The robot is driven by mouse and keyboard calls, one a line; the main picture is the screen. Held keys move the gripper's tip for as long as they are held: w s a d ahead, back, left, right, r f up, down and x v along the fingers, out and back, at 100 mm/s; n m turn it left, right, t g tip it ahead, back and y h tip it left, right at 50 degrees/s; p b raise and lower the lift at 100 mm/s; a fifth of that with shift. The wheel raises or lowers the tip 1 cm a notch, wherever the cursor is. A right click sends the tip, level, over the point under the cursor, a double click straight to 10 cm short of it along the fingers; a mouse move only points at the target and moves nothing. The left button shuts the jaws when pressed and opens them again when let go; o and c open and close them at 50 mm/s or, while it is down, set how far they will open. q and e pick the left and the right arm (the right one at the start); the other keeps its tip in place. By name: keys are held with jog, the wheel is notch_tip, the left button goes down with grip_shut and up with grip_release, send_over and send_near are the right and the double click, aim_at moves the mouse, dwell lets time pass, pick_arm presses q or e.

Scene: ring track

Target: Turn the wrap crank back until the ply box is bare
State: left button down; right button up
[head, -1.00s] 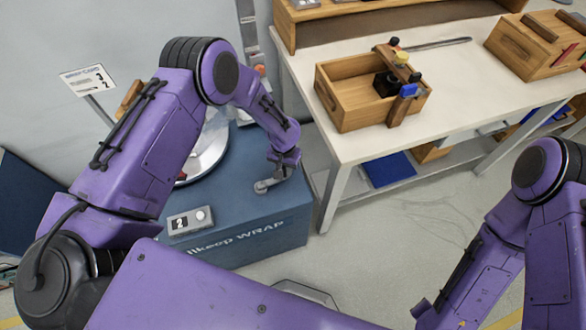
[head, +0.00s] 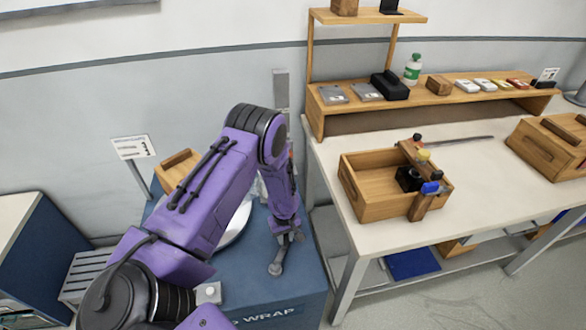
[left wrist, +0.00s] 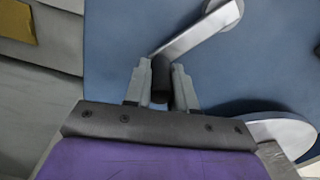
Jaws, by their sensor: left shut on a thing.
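My left gripper (head: 286,238) is over the blue wrap stand (head: 285,285) and is shut on the crank's dark handle. In the left wrist view the fingers close on both sides of the dark handle (left wrist: 161,72), and the grey crank arm (left wrist: 195,32) runs up and right from it. In the head view the crank (head: 276,264) shows beside the fingertips. A pale turntable disc (head: 236,222) is mostly behind my left arm. A wooden box (head: 178,168) shows partly behind that arm; whether film covers it, I cannot tell. My right gripper is out of view.
A white table (head: 365,240) stands right of the stand, with an open wooden crate (head: 375,203) holding tools. A sign on a post (head: 133,147) stands behind the stand. A blue cabinet (head: 30,245) is at the left.

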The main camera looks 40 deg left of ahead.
pick_arm(q)
jog(key=shift+s+a+n, duration=0.15)
jog(key=shift+a+n, duration=0.05)
jog(key=shift+n, duration=0.5)
jog(key=shift+s+a, duration=0.1)
jog(key=c, duration=0.9)
grip_release()
jog(key=shift+r, duration=0.1)
notch_tip(320, 180, up, 10)
jog(key=shift+r+b, duration=0.15)
jog(key=shift+b, duration=0.35)
